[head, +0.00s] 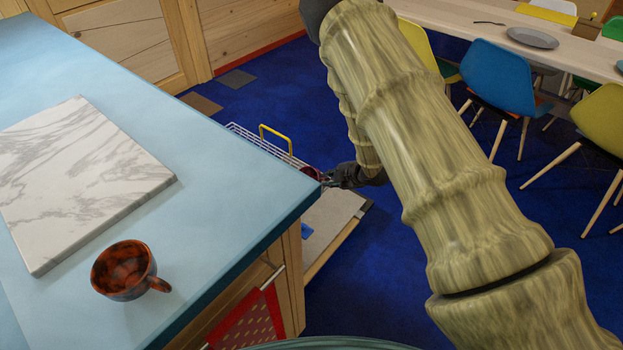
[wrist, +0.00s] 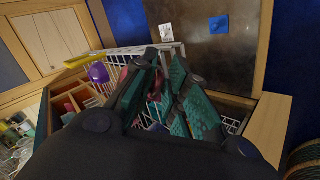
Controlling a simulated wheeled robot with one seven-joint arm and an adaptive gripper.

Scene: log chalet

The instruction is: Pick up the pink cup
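A dark pinkish-red thing (head: 311,172), probably the pink cup, shows at the tip of my gripper (head: 327,181), just past the counter's edge in the head view. It is small and partly hidden by the counter. In the wrist view, reddish-pink patches (wrist: 155,84) show beside and between the teal-padded fingers of my gripper (wrist: 165,68). The fingers hide most of it. A gap shows between the fingertips, but I cannot tell whether they grip it. A dark red-brown mottled cup (head: 122,271) stands upright on the blue counter (head: 215,215), well away from my gripper.
A wire rack (head: 270,143) with a yellow handle (head: 275,130) extends from an open appliance below the counter; its open door (head: 330,220) lies beside it. A purple thing (wrist: 98,72) sits at the rack's edge. A marble board (head: 80,170) lies on the counter. Chairs (head: 497,78) stand at right.

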